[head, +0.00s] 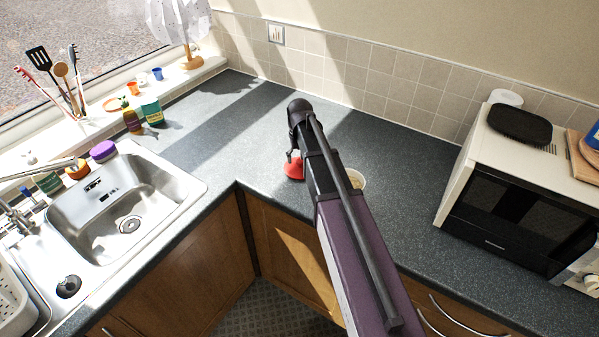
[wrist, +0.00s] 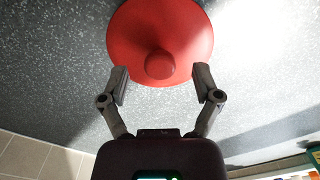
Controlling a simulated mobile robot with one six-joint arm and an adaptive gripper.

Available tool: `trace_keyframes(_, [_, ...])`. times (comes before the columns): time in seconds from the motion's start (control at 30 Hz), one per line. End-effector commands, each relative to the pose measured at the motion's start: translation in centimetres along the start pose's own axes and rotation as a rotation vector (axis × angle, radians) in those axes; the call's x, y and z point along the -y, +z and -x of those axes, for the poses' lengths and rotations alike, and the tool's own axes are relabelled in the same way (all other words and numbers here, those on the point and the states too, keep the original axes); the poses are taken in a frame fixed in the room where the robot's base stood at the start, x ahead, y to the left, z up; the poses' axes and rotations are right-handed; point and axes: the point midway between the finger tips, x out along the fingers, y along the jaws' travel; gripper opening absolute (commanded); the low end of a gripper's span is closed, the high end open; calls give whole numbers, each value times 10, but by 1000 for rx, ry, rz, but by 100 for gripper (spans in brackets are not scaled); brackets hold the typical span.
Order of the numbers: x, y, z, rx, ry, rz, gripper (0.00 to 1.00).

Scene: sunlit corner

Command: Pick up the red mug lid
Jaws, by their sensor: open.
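The red mug lid (wrist: 160,25) lies on the dark grey speckled counter, a round disc with a knob (wrist: 160,65) at its centre. It also shows in the head view (head: 293,168), partly hidden by my arm. My gripper (wrist: 160,82) is open in the wrist view, with one fingertip on each side of the lid's near edge and the knob between and just beyond them. I cannot tell whether the fingers touch the lid. In the head view the gripper (head: 291,156) is mostly hidden by my arm.
A pale round container (head: 357,179) stands just right of my arm, partly hidden. A microwave (head: 520,200) stands further right, and a steel sink (head: 120,190) is at left. Bottles and cups stand near the window sill. The tiled wall (head: 400,90) bounds the counter behind.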

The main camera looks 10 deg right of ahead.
Motion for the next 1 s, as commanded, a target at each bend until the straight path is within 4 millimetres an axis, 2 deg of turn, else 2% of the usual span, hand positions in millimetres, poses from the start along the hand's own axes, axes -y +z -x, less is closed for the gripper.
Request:
trace_keyframes(0.03, [1, 0, -8, 0, 0, 1, 81])
trace_keyframes(0.23, [1, 0, -16, 0, 0, 1, 81])
trace_keyframes(0.9, [1, 0, -16, 0, 0, 1, 81])
trace_keyframes(1.0, [1, 0, -16, 0, 0, 1, 52])
